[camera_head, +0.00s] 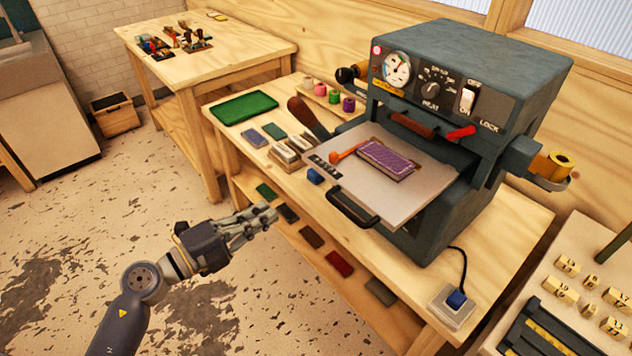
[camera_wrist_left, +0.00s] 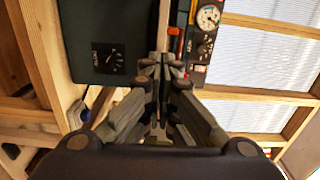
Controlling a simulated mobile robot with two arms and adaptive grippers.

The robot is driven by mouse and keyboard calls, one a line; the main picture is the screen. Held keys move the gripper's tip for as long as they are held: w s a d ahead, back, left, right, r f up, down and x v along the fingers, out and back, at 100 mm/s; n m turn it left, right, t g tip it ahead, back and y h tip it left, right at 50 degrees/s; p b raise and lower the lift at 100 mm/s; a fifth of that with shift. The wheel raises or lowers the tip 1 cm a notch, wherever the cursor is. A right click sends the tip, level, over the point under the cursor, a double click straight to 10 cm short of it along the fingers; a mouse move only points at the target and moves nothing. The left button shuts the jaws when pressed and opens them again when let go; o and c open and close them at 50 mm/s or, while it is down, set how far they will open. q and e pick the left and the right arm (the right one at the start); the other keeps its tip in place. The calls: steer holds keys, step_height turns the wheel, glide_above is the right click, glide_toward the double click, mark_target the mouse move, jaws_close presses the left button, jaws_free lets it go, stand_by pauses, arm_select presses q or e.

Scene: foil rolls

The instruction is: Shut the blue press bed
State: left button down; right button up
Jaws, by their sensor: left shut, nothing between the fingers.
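The blue-grey press (camera_head: 460,90) stands on a wooden table in the head view, with a round gauge, a heat knob and a switch on its front. Its flat bed (camera_head: 415,193) is slid out toward the front left, with a black handle (camera_head: 352,207) on its front edge. A purple patterned piece (camera_head: 385,158) on a brown backing lies on the bed. My left gripper (camera_head: 268,213) is shut and empty, to the left of the handle and apart from it. The left wrist view shows the shut fingers (camera_wrist_left: 160,75) with the press (camera_wrist_left: 100,40) beyond. My right gripper is not in view.
An orange-handled tool (camera_head: 348,153) lies on the bed beside the purple piece. A green tray (camera_head: 243,108), small pads and a blue roll (camera_head: 315,176) are on the table left of the press. A socket box (camera_head: 452,306) with a cable sits at the front right.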

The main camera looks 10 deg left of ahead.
arm_select(q)
steer(key=p, duration=0.4)
glide_toward(326, 176)
steer(key=x, duration=0.6)
steer(key=shift+w+d, duration=0.4)
